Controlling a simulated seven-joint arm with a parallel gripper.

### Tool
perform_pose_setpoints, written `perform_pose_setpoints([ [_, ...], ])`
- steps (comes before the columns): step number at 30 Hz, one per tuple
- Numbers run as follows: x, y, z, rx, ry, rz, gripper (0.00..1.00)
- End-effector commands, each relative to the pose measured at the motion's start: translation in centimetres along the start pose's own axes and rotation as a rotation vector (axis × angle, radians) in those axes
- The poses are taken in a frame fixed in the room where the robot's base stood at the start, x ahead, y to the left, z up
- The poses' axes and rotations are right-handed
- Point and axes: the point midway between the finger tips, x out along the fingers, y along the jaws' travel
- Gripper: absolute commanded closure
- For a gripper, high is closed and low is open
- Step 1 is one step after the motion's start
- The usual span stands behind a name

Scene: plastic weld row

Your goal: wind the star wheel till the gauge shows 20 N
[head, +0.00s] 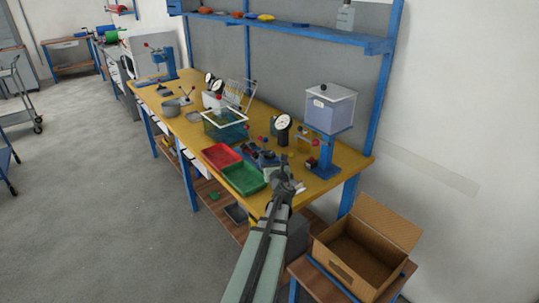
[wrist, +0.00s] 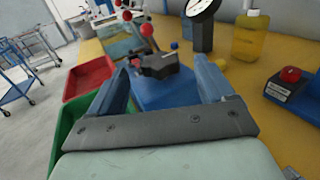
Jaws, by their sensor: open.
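My gripper (wrist: 163,75) is open, its two blue fingers apart with nothing clamped between them. In the head view my gripper (head: 284,182) is over the bench's near right end. Beyond and between the fingers in the wrist view is a blue fixture (wrist: 168,95) with a dark clamp-like part (wrist: 158,64) on top. Red ball knobs (wrist: 147,30) on rods stand just behind it, apparently the star wheel; its hub is not clear. The round white-faced gauge (head: 283,122) stands behind; the wrist view cuts off its dial (wrist: 203,6). Its reading is too small to tell.
A red tray (head: 221,156) and a green tray (head: 243,178) lie left of the fixture. A clear teal bin (head: 226,127) stands behind them. A blue stand with a clear box (head: 330,105) is at right. An open cardboard box (head: 365,250) sits lower right.

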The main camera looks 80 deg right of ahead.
Motion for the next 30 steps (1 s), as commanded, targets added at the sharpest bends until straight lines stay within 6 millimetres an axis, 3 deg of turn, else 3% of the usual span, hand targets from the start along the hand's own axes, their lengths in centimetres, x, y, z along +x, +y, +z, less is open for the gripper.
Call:
perform_pose_setpoints([
  [3, 2.3, -0.1, 0.0, 0.000, -0.001, 0.001, 0.18],
  [9, 4.3, -0.1, 0.0, 0.000, -0.001, 0.000, 0.18],
  [23, 5.0, 0.0, 0.0, -0.001, -0.001, -0.001, 0.18],
  [30, 5.0, 0.0, 0.0, -0.001, -0.001, -0.001, 0.39],
])
